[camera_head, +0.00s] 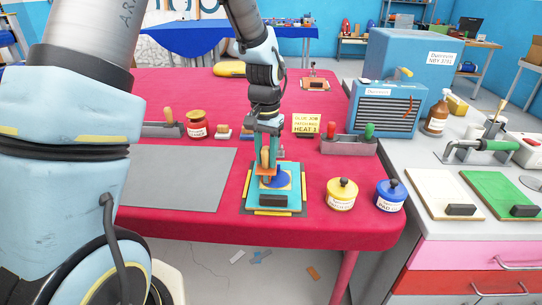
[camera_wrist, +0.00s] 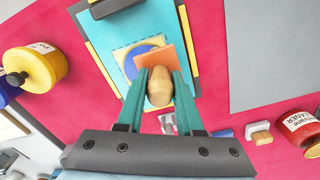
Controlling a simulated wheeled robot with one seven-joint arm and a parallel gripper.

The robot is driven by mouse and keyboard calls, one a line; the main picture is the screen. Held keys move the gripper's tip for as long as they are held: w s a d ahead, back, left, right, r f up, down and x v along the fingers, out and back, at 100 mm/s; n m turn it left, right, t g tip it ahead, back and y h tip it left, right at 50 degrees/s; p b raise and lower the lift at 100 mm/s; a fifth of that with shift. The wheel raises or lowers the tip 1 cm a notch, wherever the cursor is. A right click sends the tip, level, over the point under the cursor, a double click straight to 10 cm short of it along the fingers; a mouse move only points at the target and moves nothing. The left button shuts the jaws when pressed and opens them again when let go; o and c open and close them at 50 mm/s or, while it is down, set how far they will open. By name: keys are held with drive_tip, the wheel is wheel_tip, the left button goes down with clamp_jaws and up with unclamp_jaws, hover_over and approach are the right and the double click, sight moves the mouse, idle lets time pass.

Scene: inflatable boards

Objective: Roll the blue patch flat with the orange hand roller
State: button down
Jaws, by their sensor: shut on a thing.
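My gripper (camera_head: 265,152) is shut on the wooden handle of the orange hand roller (camera_head: 266,172). In the wrist view, the tan handle (camera_wrist: 159,87) sits between the green fingers, with the orange part (camera_wrist: 176,55) beyond it. The blue patch (camera_head: 282,180) lies on a teal board (camera_head: 290,198); it also shows in the wrist view (camera_wrist: 136,51), partly covered by the roller. A pale square surrounds the patch. The roller is over or on the patch's left part in the head view; I cannot tell whether it touches.
A black block (camera_head: 273,201) lies on the board's near end. Yellow (camera_head: 341,196) and blue (camera_head: 390,197) lidded pots stand right of the board. A grey mat (camera_head: 180,180) lies left.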

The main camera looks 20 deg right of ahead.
drive_tip(key=shift+w+a, duration=0.1)
drive_tip(key=shift+a, duration=0.1)
drive_tip(key=shift+s+d+p, duration=0.1)
drive_tip(key=shift+s+d, duration=0.2)
drive_tip(key=shift+d, duration=0.3)
drive_tip(key=shift+s+d+p, duration=0.1)
drive_tip(key=shift+s+d, duration=0.2)
drive_tip(key=shift+d, duration=0.35)
drive_tip(key=shift+s+d+p, duration=0.1)
drive_tip(key=shift+s+d, duration=0.2)
drive_tip(key=shift+d, duration=0.3)
drive_tip(key=shift+s+d+f, duration=0.1)
drive_tip(key=shift+s+d, duration=0.3)
drive_tip(key=shift+d, duration=0.45)
wheel_tip(320, 180, up, 7)
drive_tip(key=p, duration=0.5)
drive_tip(key=shift+p, duration=0.3)
